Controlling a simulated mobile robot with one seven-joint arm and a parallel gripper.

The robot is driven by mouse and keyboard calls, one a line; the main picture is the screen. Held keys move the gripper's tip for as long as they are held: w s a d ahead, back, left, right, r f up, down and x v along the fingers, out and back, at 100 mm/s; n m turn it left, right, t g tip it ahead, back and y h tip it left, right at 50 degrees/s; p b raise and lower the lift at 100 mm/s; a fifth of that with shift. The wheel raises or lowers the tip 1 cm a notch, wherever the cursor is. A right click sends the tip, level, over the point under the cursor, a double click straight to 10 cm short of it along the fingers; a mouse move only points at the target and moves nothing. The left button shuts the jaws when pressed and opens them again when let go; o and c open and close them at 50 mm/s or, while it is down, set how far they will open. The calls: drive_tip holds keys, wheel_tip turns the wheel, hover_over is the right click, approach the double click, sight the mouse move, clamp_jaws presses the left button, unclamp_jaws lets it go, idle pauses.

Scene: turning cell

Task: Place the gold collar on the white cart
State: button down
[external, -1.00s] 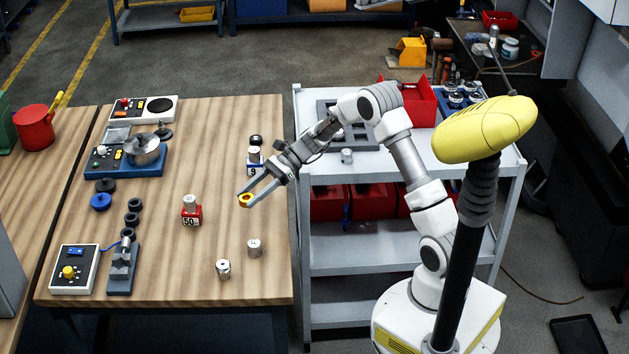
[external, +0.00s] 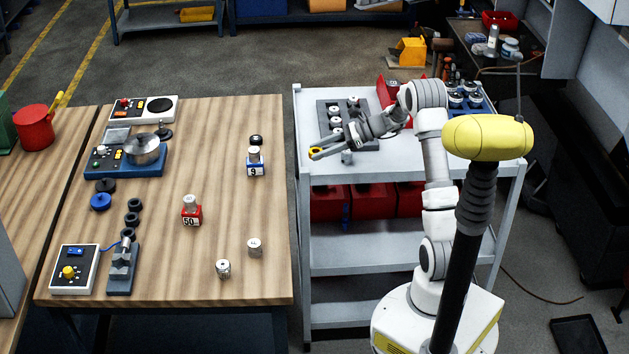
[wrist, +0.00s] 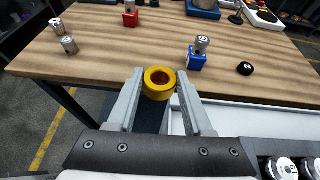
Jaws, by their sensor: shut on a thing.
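The gold collar (wrist: 159,83) is a short yellow ring with a round hole. My gripper (external: 318,154) is shut on it, with one finger on each side in the wrist view. In the external view the collar (external: 316,151) is small and held above the front left part of the white cart's top, near its left edge. The white cart (external: 312,110) has a light top with shelves beneath. In the wrist view a strip of the cart (wrist: 262,121) shows to the right of my gripper.
A grey tray (external: 325,104) with several metal parts, red bins (external: 386,92) and a blue rack (external: 478,104) occupy the cart top. A small metal cylinder (external: 347,157) stands close to my gripper. The wooden table (external: 225,190) is left, across a narrow gap.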

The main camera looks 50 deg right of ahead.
drive_tip(key=s+d+r+m+t+h+b, duration=0.15)
drive_tip(key=s+d+m+h, duration=0.3)
drive_tip(key=s+d, duration=0.75)
drive_tip(key=s+d+m+t+h+b, duration=0.1)
drive_tip(key=s+d+m+t+h, duration=0.5)
drive_tip(key=d, duration=1)
drive_tip(key=n+g+y+b, duration=0.2)
drive_tip(key=g, duration=0.1)
hover_over(393, 158)
drive_tip(key=shift+h, duration=0.25)
wheel_tip(393, 158, down, 7)
drive_tip(key=shift+r, duration=0.1)
drive_tip(key=shift+f+b, duration=0.35)
drive_tip(key=shift+f, duration=1.7)
drive_tip(key=shift+f, duration=0.1)
drive_tip(key=shift+f, duration=0.15)
drive_tip(key=shift+c, duration=1.5)
unclamp_jaws()
drive_tip(key=shift+r, duration=0.2)
